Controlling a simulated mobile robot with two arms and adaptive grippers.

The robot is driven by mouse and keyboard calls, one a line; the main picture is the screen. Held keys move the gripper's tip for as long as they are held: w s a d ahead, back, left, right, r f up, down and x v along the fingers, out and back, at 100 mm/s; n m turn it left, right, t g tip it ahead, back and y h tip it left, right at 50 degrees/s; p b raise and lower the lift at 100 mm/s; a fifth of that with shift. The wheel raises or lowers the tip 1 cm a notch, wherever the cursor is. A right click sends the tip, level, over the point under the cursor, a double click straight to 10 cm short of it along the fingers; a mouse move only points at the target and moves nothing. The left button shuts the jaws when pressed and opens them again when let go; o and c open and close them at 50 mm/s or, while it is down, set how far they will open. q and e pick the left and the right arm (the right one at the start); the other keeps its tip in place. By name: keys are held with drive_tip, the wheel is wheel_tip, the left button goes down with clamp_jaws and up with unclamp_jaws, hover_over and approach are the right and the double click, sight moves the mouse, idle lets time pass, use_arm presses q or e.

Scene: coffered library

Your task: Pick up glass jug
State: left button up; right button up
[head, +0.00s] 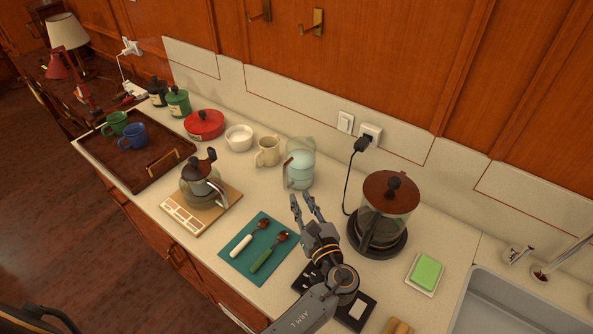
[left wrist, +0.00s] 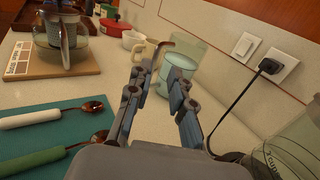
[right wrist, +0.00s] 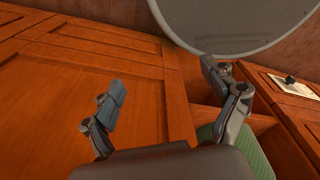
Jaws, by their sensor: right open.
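The glass jug (head: 300,165) stands upright on the counter near the back wall, clear with a pale green tint and a thin copper-brown handle on its left side. It also shows in the left wrist view (left wrist: 182,62), just beyond the fingertips. My left gripper (head: 303,198) is open and empty, pointing at the jug from the front, apart from it in the head view. Its fingers hide part of the jug's lower body in the left wrist view. My right gripper (right wrist: 165,82) is open and empty, facing wooden cabinet fronts, away from the jug.
A cream mug (head: 267,151) stands close left of the jug. A coffee maker (head: 382,215) with a black cord stands to its right. A teal mat (head: 235,262) with two spoons lies in front, beside a kettle (head: 203,188) on a board. A sink (head: 520,300) is at right.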

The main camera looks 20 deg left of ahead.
sight(285, 177)
use_arm(q)
wheel_tip(285, 177, down, 4)
drive_tip(key=b, duration=0.3)
drive_tip(key=shift+w+a+f, duration=0.1)
drive_tip(key=shift+f, duration=0.1)
drive_tip(key=shift+w+a+f+b, duration=0.1)
drive_tip(key=shift+w+b, duration=0.05)
drive_tip(key=shift+b, duration=0.2)
drive_tip(key=shift+b+x, duration=0.35)
drive_tip(key=shift+x, duration=0.85)
drive_tip(key=b+x, duration=0.1)
drive_tip(key=x, duration=0.3)
drive_tip(key=shift+w+a, duration=0.5)
drive_tip(key=shift+w, duration=0.2)
drive_tip(key=b+x, duration=0.2)
drive_tip(key=x, duration=0.2)
drive_tip(key=shift+w+a, duration=0.2)
drive_tip(key=shift+w+a+b, duration=0.2)
drive_tip(key=shift+w+b, duration=0.1)
drive_tip(key=shift+w, duration=0.1)
use_arm(e)
wheel_tip(285, 177, down, 9)
drive_tip(key=s+d, duration=0.1)
drive_tip(key=shift+s, duration=0.3)
